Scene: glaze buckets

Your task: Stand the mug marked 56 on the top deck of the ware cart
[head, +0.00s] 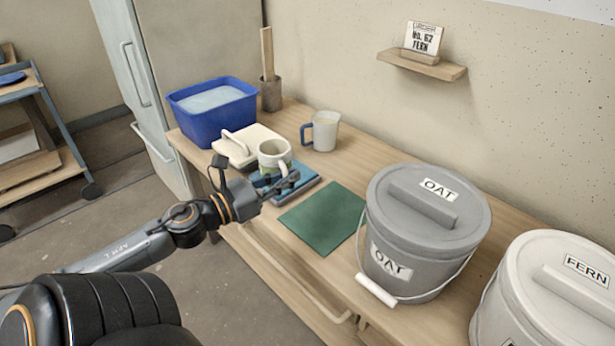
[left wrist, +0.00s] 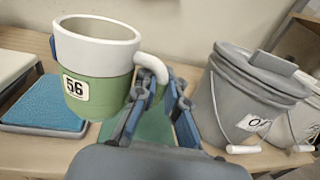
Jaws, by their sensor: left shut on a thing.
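The mug marked 56 (head: 274,156) is white above and green below, with a white handle. In the left wrist view it (left wrist: 98,75) is upright and its 56 label faces the camera. My left gripper (head: 287,184) is shut on the mug's handle; its fingers (left wrist: 160,108) show beside the mug in the left wrist view. The mug is over or beside a blue pad (head: 304,192); I cannot tell whether it touches it. The ware cart (head: 22,88) stands at the far left across the floor, with a blue item on its top deck. My right gripper is out of view.
A mug with a blue handle (head: 325,132), a cream block (head: 250,143), a blue tub (head: 212,106) and a holder (head: 270,95) stand on the table. A green mat (head: 322,218) lies bare. The OAT bucket (head: 412,262) and FERN bucket (head: 510,312) stand at the right.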

